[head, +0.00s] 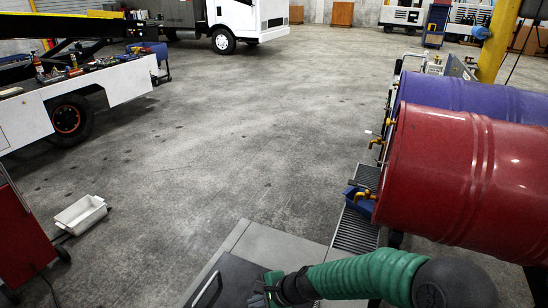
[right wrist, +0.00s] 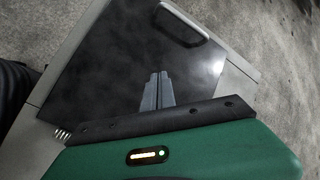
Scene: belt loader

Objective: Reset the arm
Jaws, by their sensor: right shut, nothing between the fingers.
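My right gripper (head: 262,292) is at the bottom of the head view, at the end of my green-sleeved right arm. In the right wrist view its two grey fingers (right wrist: 157,93) lie together, shut and empty. They show against a dark panel (right wrist: 150,45) with a light handle at its end; whether they touch it cannot be told. My left gripper is in neither view.
A red drum (head: 450,170) and a blue drum (head: 470,98) lie on a rack at the right, with brass taps and a grate below. A white bin (head: 82,214) stands on the floor at the left. A belt loader (head: 80,98) and a white truck (head: 235,18) stand farther back. The middle floor is clear.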

